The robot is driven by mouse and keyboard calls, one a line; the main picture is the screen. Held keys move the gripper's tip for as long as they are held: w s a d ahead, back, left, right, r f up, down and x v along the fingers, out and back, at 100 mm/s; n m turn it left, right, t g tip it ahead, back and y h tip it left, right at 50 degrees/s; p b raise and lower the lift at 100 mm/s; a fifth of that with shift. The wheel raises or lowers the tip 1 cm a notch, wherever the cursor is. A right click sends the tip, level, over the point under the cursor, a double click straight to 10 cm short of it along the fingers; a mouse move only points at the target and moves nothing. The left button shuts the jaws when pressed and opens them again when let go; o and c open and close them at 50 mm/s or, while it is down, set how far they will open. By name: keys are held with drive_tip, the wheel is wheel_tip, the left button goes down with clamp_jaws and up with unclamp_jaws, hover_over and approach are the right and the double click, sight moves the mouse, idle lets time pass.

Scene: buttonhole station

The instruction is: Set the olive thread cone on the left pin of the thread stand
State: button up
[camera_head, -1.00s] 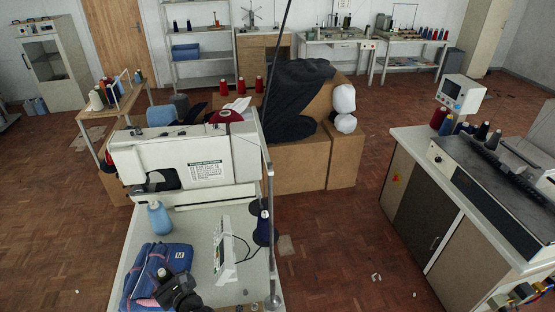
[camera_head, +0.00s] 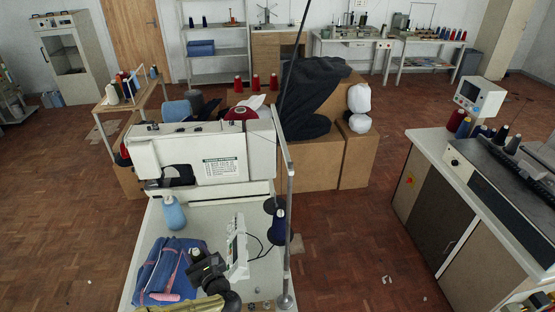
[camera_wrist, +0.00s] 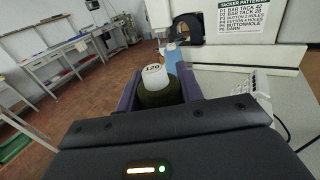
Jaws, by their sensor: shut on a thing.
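My gripper (camera_wrist: 162,92) is shut on the olive thread cone (camera_wrist: 160,98). The cone's white top, marked 120, faces the wrist camera, with a purple finger on either side. In the head view my gripper (camera_head: 205,265) is low in the picture, over the right side of the folded blue garment; the cone is small and mostly hidden there. What looks like the thread stand is at the machine table's right edge: a dark, bare disc (camera_head: 270,205) and a navy cone (camera_head: 278,227) near the pole. Its pins are too small to make out.
The buttonhole machine (camera_head: 200,155) stands behind my gripper. A blue bottle (camera_head: 174,213) stands in front of it. The folded blue garment (camera_head: 160,272) lies at left; a white control panel (camera_head: 237,245) stands right of my gripper. A tall pole (camera_head: 289,215) rises at the right edge.

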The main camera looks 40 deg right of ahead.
drive_tip(key=w+d+r+m+g+h, duration=0.1)
drive_tip(key=w+d+r+m+h, duration=0.15)
drive_tip(key=d, duration=0.35)
drive_tip(key=w+d+r+m+g+h, duration=0.1)
drive_tip(key=d+r+m+h, duration=0.1)
drive_tip(key=d+r+h, duration=0.35)
drive_tip(key=w+d+r+m+g+h, duration=0.1)
drive_tip(key=w+d+r+m+h, duration=0.1)
drive_tip(key=d, duration=0.6)
drive_tip(key=s+d+r+m+g+h, duration=0.2)
drive_tip(key=d+r+g, duration=0.1)
drive_tip(key=d, duration=0.4)
drive_tip(key=s+d+r+m+g+h+b, duration=0.1)
drive_tip(key=s+d+r+m+g+h, duration=0.1)
drive_tip(key=d+r, duration=0.4)
drive_tip(key=shift+d+m+g+h, duration=0.6)
drive_tip(key=shift+d+m+g, duration=0.05)
drive_tip(key=shift+d+g, duration=0.15)
drive_tip(key=shift+f+b, duration=3.65)
drive_tip(key=shift+f, duration=1.75)
drive_tip(key=shift+f+b, duration=0.4)
drive_tip(key=shift+f, duration=0.05)
drive_tip(key=o, duration=1.1)
